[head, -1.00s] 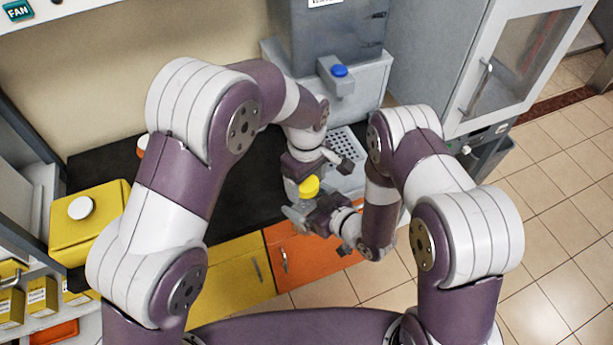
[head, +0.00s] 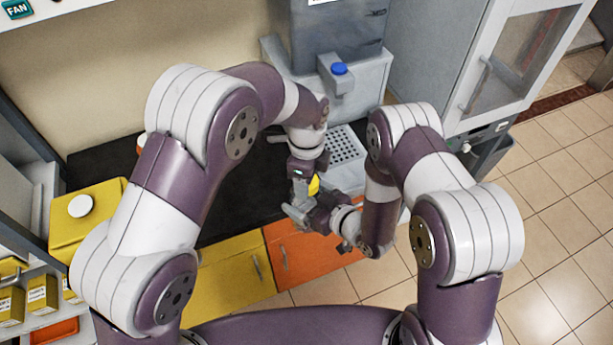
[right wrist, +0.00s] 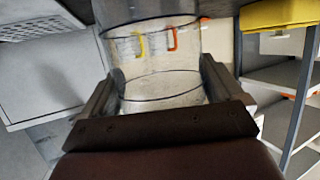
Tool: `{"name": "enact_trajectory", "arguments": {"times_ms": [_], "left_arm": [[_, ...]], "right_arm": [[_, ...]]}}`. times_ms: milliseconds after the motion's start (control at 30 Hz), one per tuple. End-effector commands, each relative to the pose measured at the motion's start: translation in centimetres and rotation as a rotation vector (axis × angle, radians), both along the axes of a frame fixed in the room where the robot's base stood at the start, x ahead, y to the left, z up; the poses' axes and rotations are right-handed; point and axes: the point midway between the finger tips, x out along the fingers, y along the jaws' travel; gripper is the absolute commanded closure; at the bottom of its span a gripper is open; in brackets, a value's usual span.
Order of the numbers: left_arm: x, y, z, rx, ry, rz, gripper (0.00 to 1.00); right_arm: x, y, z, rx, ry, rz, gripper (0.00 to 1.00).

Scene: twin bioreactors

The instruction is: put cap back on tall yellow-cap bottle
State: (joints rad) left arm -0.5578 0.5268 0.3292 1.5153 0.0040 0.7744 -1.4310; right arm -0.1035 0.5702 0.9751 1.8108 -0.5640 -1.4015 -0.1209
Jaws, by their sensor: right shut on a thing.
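The clear bottle (right wrist: 160,55) fills the space between the fingers of my right gripper (right wrist: 168,88) in the right wrist view. That gripper is shut on it. In the head view my right gripper (head: 308,212) is low in the middle, before the cabinet fronts, and the bottle is mostly hidden. The yellow cap (head: 314,186) shows just above the right gripper, partly covered by my left gripper (head: 303,178). The left gripper points down at the cap. Whether its fingers hold the cap, and whether the cap touches the bottle, cannot be seen.
A grey machine with a blue button (head: 339,69) and a perforated drip tray (head: 346,146) stands behind the grippers. A yellow canister (head: 88,222) with a white lid is on the dark counter (head: 232,190) at left. Orange (head: 300,262) and yellow cabinet doors are below.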

Motion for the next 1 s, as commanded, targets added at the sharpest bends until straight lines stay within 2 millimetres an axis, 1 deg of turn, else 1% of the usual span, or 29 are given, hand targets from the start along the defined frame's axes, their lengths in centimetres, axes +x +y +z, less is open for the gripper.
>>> {"name": "enact_trajectory", "arguments": {"times_ms": [33,100,200,233,367,400,467,767,867,1000], "left_arm": [[0.1,0.0,0.1,-0.002,-0.005,-0.165,0.81],[0.1,0.0,0.1,-0.003,-0.004,-0.395,0.81],[0.1,0.0,0.1,-0.004,-0.005,-0.633,0.81],[0.2,0.0,0.1,-0.004,-0.006,-0.662,0.81],[0.2,0.0,0.1,-0.004,-0.006,-0.654,0.81],[0.2,0.0,0.1,-0.004,-0.006,-0.653,0.35],[0.2,0.0,0.1,-0.004,-0.005,-0.653,0.15],[0.1,0.0,0.1,-0.004,-0.003,-0.651,0.15],[0.1,0.0,1.1,-0.004,-0.004,-0.651,0.15],[0.2,0.0,3.6,-0.005,-0.007,-0.651,0.15]], "right_arm": [[0.0,0.0,0.1,0.001,-0.002,0.002,0.91],[0.0,0.0,0.1,0.001,-0.002,0.002,0.91],[-0.1,0.0,0.1,0.000,-0.001,0.002,0.91],[-0.1,0.0,0.1,0.000,-0.001,0.002,0.91],[-0.1,0.0,0.0,0.001,-0.001,0.003,0.91],[-0.1,0.1,0.0,0.001,-0.001,0.003,0.91],[-0.1,0.0,0.0,0.000,-0.001,0.002,0.91],[0.0,0.0,0.1,0.001,-0.002,0.001,0.91],[0.0,0.0,0.1,0.001,-0.002,0.001,0.91],[0.0,0.0,0.1,0.001,-0.002,0.001,0.91]]}}
